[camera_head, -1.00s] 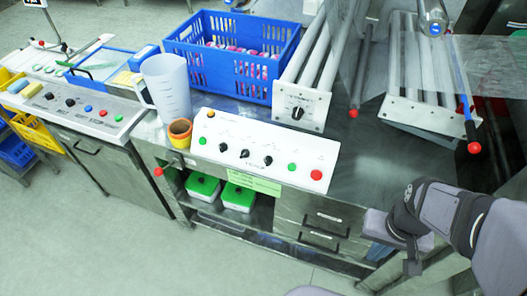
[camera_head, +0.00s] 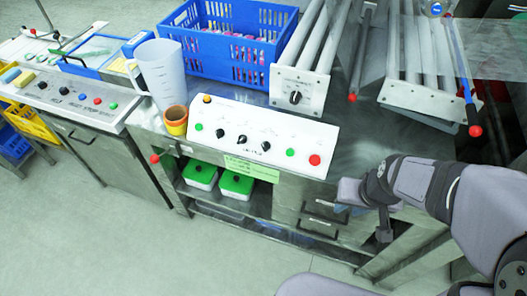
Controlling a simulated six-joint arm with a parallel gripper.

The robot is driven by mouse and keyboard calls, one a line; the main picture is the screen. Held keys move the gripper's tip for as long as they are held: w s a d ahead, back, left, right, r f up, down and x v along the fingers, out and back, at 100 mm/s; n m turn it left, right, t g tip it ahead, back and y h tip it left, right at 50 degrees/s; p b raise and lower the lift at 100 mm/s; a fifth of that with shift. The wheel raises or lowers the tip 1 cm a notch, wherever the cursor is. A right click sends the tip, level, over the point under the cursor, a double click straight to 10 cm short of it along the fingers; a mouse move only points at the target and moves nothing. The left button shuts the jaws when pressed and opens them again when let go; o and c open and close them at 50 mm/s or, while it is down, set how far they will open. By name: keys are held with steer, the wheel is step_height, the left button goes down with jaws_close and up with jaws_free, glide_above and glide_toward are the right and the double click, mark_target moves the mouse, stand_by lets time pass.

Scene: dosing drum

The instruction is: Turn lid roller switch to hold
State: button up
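A white sloped control panel (camera_head: 262,138) stands on the steel bench, with three black rotary knobs in a row: left (camera_head: 220,133), middle (camera_head: 242,139) and right (camera_head: 266,146). Another black rotary knob (camera_head: 295,97) sits on the white end plate (camera_head: 299,92) of a roller unit behind the panel. The lettering is too small to read, so I cannot tell which knob is the lid roller switch or its setting. My gripper (camera_head: 366,212) is at the lower right, in front of the bench, apart from every knob. Its fingertips are not clear and I see nothing held.
A clear jug (camera_head: 160,72) and an orange-yellow cup (camera_head: 176,121) stand left of the panel. A blue crate (camera_head: 225,47) is behind. Red-tipped levers (camera_head: 474,130) stick out at the right. The bench top right of the panel (camera_head: 375,140) is clear.

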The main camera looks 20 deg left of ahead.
steer(key=w+a+f+n+t+y+b, duration=0.1)
steer(key=w+a+f+n+t+b, duration=0.15)
steer(key=w+a, duration=0.45)
steer(key=w+a+f+n+t+y+b, duration=0.1)
steer(key=w+a+t+y+b, duration=0.15)
steer(key=a, duration=0.85)
steer(key=n+t+h+b, duration=0.2)
steer(key=t+h+b, duration=0.1)
steer(key=t+b, duration=0.35)
glide_toward(264, 148)
steer(key=w, duration=0.1)
steer(key=shift+w+f+y, duration=0.2)
steer(key=shift+f+y, duration=0.05)
steer(key=shift+f, duration=0.05)
steer(key=shift+w, duration=0.1)
steer(key=shift+p+x, duration=0.35)
steer(key=shift+x, duration=3.2)
steer(key=shift+m, duration=0.25)
steer(key=c, duration=0.7)
